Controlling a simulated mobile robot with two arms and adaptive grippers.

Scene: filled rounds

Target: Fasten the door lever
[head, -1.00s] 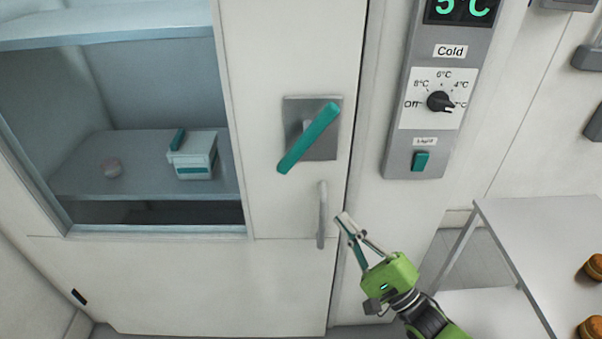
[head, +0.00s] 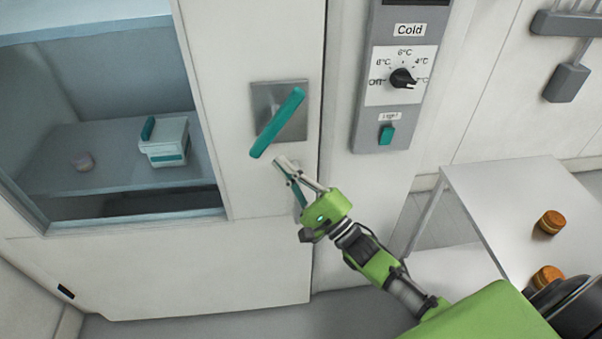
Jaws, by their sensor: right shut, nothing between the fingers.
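The teal door lever (head: 278,122) sits slanted on a grey square plate (head: 296,130) on the white door (head: 262,275). Its upper end points up right and its lower end down left. My right gripper (head: 281,163) is shut and empty, just below and a little right of the lever's lower end. It appears apart from the lever, though the depth gap is hard to judge. My left gripper is not in view.
A control panel (head: 372,130) with a dial (head: 403,78) and teal switch (head: 387,134) is right of the door. A white table (head: 500,190) with two round brown items (head: 551,222) stands at right. Behind the door's window, a shelf holds a white-and-teal box (head: 164,143).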

